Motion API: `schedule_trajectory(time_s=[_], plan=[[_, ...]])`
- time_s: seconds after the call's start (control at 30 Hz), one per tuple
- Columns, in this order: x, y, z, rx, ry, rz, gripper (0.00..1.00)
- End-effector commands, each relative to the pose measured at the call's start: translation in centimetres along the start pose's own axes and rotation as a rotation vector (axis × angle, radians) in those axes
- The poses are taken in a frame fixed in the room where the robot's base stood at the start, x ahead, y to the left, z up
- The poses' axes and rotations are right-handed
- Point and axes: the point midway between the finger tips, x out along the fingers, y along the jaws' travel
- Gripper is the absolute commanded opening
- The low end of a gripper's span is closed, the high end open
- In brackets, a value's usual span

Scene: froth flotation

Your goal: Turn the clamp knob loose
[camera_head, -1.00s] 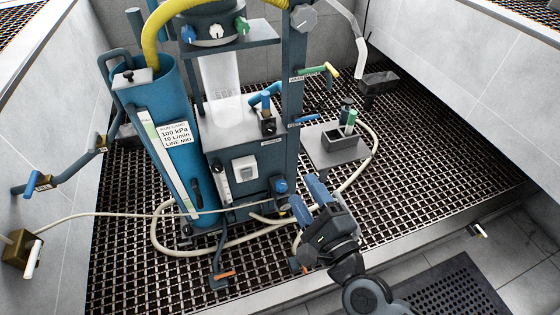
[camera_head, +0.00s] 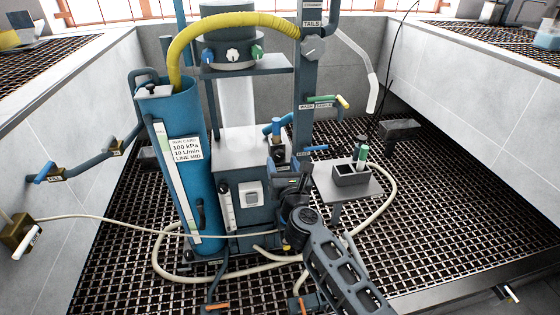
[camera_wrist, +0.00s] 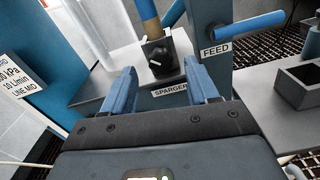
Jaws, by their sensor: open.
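A grey lobed knob (camera_head: 313,47) sits high on the blue column below the TAILS label; it looks like the clamp knob, though no label says so. It is out of the wrist view. My gripper (camera_head: 291,165) is well below it, in front of the grey sparger box. In the wrist view my gripper (camera_wrist: 160,82) has its two blue fingers apart with nothing between them. A black block with a small dial and white pointer (camera_wrist: 159,56) stands beyond the fingertips, above the SPARGER label.
A blue cylinder (camera_head: 187,165) with a yellow hose (camera_head: 225,22) stands left. A side shelf (camera_head: 364,187) carries a grey box (camera_head: 351,176) with bottles. A green-and-yellow handle (camera_head: 322,100) juts from the column. Cream hoses lie on the grating (camera_head: 450,220).

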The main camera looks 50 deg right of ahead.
Motion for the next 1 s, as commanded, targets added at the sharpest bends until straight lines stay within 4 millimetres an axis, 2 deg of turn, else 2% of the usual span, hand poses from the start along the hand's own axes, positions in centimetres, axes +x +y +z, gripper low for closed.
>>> schedule_trajectory(time_s=[0.2,0.53,1.0], plan=[[2.2,0.0,0.0,-0.001,0.000,0.000,0.59],[2.6,0.0,0.0,-0.002,0.000,0.001,0.59],[2.6,0.0,0.0,-0.002,0.000,0.001,0.15]])
